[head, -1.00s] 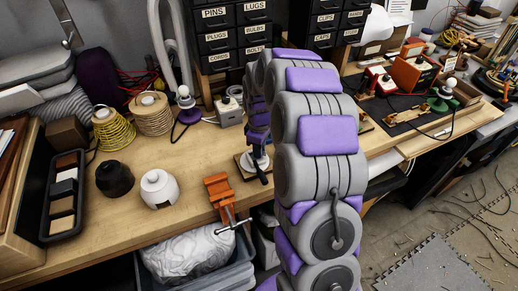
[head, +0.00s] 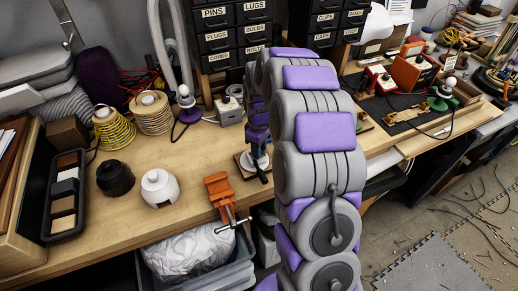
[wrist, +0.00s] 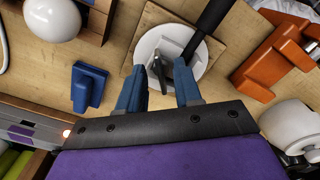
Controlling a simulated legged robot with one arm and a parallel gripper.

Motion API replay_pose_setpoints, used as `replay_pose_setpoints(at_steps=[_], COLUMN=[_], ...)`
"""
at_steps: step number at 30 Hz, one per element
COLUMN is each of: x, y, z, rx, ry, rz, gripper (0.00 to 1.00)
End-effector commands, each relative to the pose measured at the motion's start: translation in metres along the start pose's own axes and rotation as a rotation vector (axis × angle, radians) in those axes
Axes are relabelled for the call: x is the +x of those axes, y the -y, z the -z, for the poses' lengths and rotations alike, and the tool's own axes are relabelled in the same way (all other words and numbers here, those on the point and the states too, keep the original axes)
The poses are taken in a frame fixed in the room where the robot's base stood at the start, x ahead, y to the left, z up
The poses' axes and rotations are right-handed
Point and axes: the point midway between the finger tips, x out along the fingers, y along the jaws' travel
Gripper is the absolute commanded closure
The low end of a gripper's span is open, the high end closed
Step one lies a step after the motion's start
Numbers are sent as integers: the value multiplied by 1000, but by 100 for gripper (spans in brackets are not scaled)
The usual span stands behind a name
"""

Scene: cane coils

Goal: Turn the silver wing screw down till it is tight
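The silver wing screw (wrist: 170,50) sits on a round white disc (wrist: 197,66) on a small square wooden board (wrist: 150,17) in the wrist view. My gripper (wrist: 160,70) has two blue fingers spread apart, with their tips over the disc and the screw's grey wing between them. I cannot tell whether either finger touches the wing.
An orange clamp (head: 221,192) stands at the bench's front edge, with a white pot (head: 159,188) and a black pot (head: 115,178) to its left. A blue block (wrist: 88,86) lies left of the disc. Bare bench lies between.

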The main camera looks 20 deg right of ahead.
Motion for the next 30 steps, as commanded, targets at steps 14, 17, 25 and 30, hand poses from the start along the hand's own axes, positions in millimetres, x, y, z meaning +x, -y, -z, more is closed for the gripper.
replay_pose_setpoints(at_steps=[14,17,25,30], x=[-38,-47,-65,-64], y=[0,0,0,0], z=[0,0,0,0], rx=[0,0,0,0], ry=[-2,-2,0,1], rz=[-1,-2,1,1], gripper=[66,66,66,66])
